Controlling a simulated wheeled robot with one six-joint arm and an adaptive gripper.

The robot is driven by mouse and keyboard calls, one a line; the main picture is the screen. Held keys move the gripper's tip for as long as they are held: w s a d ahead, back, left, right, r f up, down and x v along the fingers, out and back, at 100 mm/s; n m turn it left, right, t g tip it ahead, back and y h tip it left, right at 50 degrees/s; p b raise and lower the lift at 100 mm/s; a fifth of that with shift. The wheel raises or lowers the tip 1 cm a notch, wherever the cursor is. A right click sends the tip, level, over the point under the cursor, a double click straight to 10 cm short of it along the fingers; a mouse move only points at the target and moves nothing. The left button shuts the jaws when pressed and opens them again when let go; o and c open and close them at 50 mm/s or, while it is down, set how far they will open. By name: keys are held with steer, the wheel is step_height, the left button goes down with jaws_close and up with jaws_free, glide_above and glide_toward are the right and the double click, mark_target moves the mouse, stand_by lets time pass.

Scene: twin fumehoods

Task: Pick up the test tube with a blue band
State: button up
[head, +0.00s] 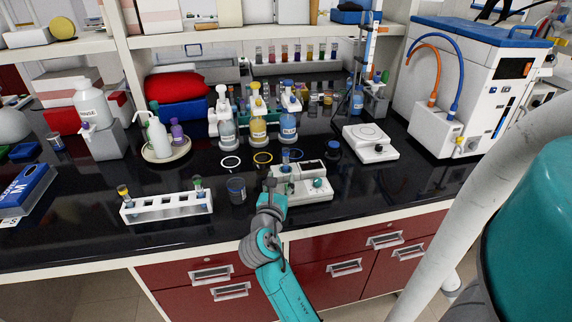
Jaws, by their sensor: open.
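A white test tube rack (165,209) stands near the front of the black bench, left of centre. A tube with a yellow-orange top (123,192) stands in its left end, and a tube with a green top (198,187) stands in its right end. The bands on these tubes are too small to tell, so I cannot say which one has a blue band. My gripper (269,184) is right of the rack, over or in front of a white bench device. It is open, and I see nothing held in it. Its fingers are small and partly blend with the device behind.
A dark-blue cup (236,190) stands between the rack and my gripper. The white device (306,187) is just beyond my gripper. Several capped bottles (258,128) stand behind coloured rings. A white hotplate (370,143) is at right. Bare bench lies in front of the rack.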

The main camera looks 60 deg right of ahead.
mark_target(285, 165)
steer(key=shift+f+x, duration=0.15)
steer(key=shift+x, duration=1.55)
steer(key=shift+f+x, duration=0.15)
steer(key=shift+x, duration=1.55)
jaws_close()
